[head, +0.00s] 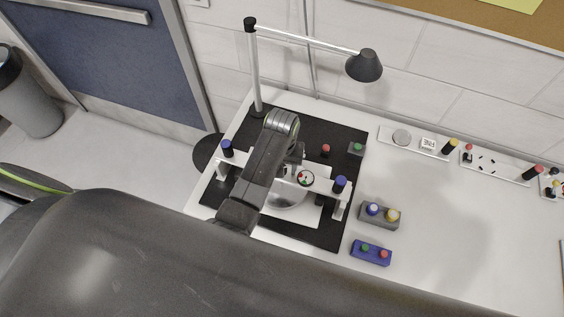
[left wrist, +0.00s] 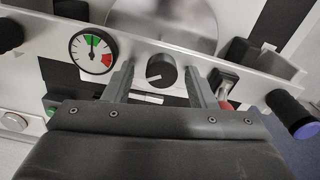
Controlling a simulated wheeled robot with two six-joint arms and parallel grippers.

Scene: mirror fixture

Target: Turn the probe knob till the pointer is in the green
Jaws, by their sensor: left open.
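A white crossbar (head: 262,174) carries a round gauge (head: 306,178), which also shows in the left wrist view (left wrist: 93,50). Its face has a green sector at the top and a red one at the lower right. The thin dark pointer seems to be at the green sector, but it is too small to place exactly. The black probe knob (left wrist: 161,71), with a light mark, sits right of the gauge. My left gripper (left wrist: 159,75) is open, one finger on each side of the knob; contact cannot be told. In the head view my arm hides the knob.
Blue-capped posts (head: 340,184) stand at the bar's ends. A lamp (head: 364,65) overhangs the table. Button boxes (head: 379,214) (head: 371,252) stand at right, with free white tabletop beyond.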

